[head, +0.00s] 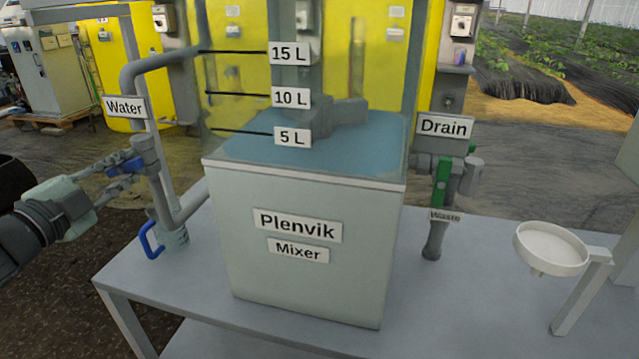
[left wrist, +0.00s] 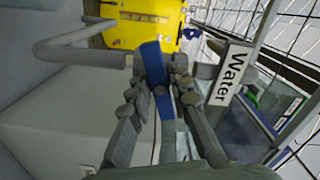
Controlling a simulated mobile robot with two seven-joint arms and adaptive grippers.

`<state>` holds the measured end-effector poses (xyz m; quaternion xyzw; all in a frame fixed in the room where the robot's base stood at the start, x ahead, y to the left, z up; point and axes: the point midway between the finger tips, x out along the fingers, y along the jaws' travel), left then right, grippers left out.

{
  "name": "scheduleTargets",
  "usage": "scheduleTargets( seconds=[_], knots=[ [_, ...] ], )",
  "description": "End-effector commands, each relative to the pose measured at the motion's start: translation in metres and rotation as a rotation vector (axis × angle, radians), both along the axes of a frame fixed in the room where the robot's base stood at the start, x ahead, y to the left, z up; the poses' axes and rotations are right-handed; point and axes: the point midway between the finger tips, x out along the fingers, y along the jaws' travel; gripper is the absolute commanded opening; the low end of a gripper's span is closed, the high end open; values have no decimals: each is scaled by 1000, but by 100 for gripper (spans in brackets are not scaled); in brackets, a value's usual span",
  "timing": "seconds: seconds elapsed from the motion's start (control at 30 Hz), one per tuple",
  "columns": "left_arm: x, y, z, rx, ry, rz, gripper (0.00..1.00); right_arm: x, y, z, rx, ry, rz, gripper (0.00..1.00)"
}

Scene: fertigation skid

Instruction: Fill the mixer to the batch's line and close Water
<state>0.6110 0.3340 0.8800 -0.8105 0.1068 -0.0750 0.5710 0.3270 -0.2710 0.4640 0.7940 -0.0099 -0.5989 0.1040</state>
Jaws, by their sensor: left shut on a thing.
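The Plenvik mixer (head: 300,275) stands on the table, with a clear upper tank marked 5 L, 10 L and 15 L. Blue liquid (head: 260,150) lies in it; its front edge appears below the 5 L line (head: 240,132). The Water sign (head: 125,107) hangs on the grey pipe at left; it also shows in the left wrist view (left wrist: 230,73). My left gripper (head: 122,168) is shut on the blue Water lever (left wrist: 155,75), which points sideways from the vertical pipe in the head view. My right gripper is not in view.
The Drain sign (head: 444,126) is right of the tank, above a green lever (head: 442,183) hanging downward and a Waste pipe (head: 433,240). A white round dish (head: 550,247) is at right. The table front is clear.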

Motion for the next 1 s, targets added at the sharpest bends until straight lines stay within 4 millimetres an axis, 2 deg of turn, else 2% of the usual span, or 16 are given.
scheduleTargets(
  seconds=[0.03,0.37,0.73,0.8,0.9,1.0],
  knots=[
    [0,0,4,-38,10,0,0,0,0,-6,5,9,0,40],
    [0,0,4,-269,72,0,0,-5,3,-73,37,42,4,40],
    [0,0,2,-449,120,-1,0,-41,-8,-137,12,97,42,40],
    [0,0,0,-651,172,-1,0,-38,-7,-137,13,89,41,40],
    [0,0,0,-826,220,-1,0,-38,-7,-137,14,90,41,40],
    [0,-1,0,-887,237,-2,0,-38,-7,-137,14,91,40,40]
  ],
)
